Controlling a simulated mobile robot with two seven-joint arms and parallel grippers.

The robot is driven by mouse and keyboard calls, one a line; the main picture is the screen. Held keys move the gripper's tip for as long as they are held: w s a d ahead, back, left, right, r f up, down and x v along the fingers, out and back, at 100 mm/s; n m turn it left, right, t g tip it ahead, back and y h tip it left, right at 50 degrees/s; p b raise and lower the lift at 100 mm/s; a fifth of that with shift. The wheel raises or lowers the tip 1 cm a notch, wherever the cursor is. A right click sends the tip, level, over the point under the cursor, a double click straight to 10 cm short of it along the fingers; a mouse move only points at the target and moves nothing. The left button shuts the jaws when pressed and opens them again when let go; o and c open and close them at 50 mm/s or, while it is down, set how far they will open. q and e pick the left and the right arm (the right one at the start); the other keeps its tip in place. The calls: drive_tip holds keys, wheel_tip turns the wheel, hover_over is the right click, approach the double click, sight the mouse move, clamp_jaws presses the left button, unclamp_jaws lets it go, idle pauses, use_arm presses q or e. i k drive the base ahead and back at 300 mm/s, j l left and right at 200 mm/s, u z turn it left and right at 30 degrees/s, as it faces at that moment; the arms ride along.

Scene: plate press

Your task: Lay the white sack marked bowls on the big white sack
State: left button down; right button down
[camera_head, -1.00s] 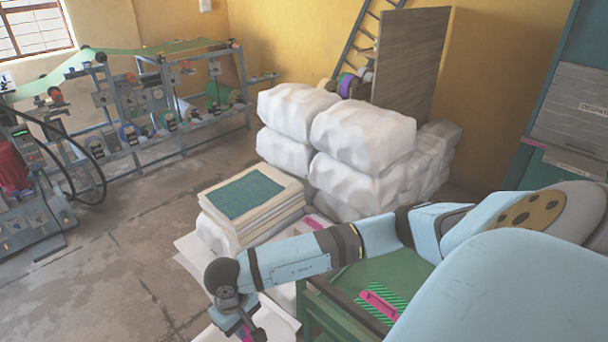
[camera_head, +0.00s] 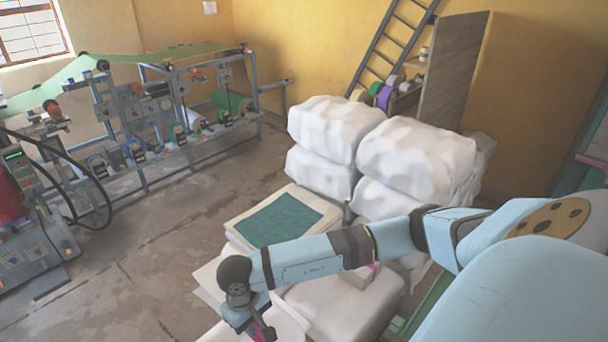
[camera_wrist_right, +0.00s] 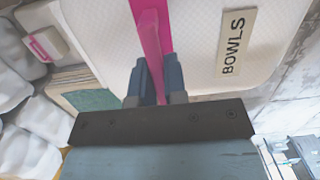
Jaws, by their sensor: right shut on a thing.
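My right gripper (camera_head: 262,328) is shut on a pink strap (camera_wrist_right: 150,45) of the white sack marked bowls (camera_wrist_right: 195,60). The wrist view shows its beige label reading BOWLS (camera_wrist_right: 236,43). In the head view this sack (camera_head: 288,322) shows only in part around my gripper at the bottom edge. A large plump white sack (camera_head: 345,303) lies just right of it, partly hidden by my right forearm, with a bit of pink at its top. Whether the two sacks touch I cannot tell. My left gripper is out of view.
Behind my forearm stands a pale stack with a green patterned top (camera_head: 278,219). Big white wrapped bales (camera_head: 415,158) are piled behind it. A green table edge (camera_head: 432,305) is at the lower right. A machine line (camera_head: 165,120) stands at the left; the floor (camera_head: 140,250) between is clear.

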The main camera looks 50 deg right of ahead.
sight(336, 298)
drive_tip(key=i, duration=1.2)
drive_tip(key=i+z, duration=0.35)
drive_tip(key=i, duration=0.15)
drive_tip(key=i+j+z, duration=0.15)
drive_tip(key=i+z, duration=0.15)
drive_tip(key=i, duration=0.2)
drive_tip(key=i+z, duration=0.15)
drive_tip(key=z, duration=0.2)
drive_tip(key=i+j+z, duration=0.15)
drive_tip(key=z, duration=0.25)
drive_tip(key=i+j+z, duration=0.1)
drive_tip(key=z, duration=0.25)
drive_tip(key=i+j+z, duration=0.15)
drive_tip(key=z, duration=0.3)
drive_tip(key=i+j+z, duration=0.25)
drive_tip(key=z, duration=0.25)
drive_tip(key=i+j+z, duration=0.3)
drive_tip(key=z, duration=0.15)
